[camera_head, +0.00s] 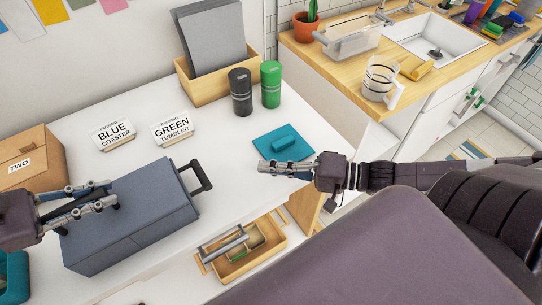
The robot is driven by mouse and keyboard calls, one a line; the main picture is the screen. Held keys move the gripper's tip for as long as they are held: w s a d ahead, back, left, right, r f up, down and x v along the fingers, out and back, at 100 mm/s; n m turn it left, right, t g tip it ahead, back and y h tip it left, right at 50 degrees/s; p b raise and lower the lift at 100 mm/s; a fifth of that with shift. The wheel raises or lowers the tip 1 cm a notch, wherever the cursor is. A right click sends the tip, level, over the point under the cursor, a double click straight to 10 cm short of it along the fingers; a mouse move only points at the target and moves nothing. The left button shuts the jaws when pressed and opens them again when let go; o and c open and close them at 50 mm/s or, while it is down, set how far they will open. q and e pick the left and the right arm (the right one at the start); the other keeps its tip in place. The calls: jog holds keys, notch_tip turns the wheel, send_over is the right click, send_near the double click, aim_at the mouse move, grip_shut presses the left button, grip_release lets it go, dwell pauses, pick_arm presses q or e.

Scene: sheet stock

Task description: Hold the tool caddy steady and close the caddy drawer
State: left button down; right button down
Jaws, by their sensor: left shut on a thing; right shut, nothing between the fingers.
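The tool caddy appears to be the dark blue-grey box (135,225) on the white table at the left. A black U-shaped handle (204,178) sticks out from its right end. I cannot tell how far the caddy's drawer stands out. My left gripper (114,194) is at the caddy's upper left side, shut on it; the exact contact is unclear. My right gripper (264,168) is shut and empty, right of the handle and apart from it, above the table's front right part.
A teal tray (267,144) with a teal lump lies just behind my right gripper. A black tumbler (240,92) and a green tumbler (270,84) stand behind. Cards (172,127) stand mid-table. A cardboard box (38,150) is left. An open wooden drawer (262,262) juts out below the table's front edge.

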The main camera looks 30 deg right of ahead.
aim_at(43, 223)
pick_arm(q)
jog(key=shift+s+f, duration=0.2)
jog(key=shift+f, duration=0.3)
pick_arm(e)
jog(key=shift+s+d, duration=0.15)
pick_arm(q)
jog(key=c, duration=1.8)
grip_release()
jog(key=shift+o, duration=0.3)
jog(key=shift+r, duration=0.15)
jog(key=shift+w, duration=0.1)
jog(key=v, duration=1.2)
jog(key=shift+r, duration=0.2)
jog(key=shift+o, duration=0.4)
jog(key=o, duration=0.4)
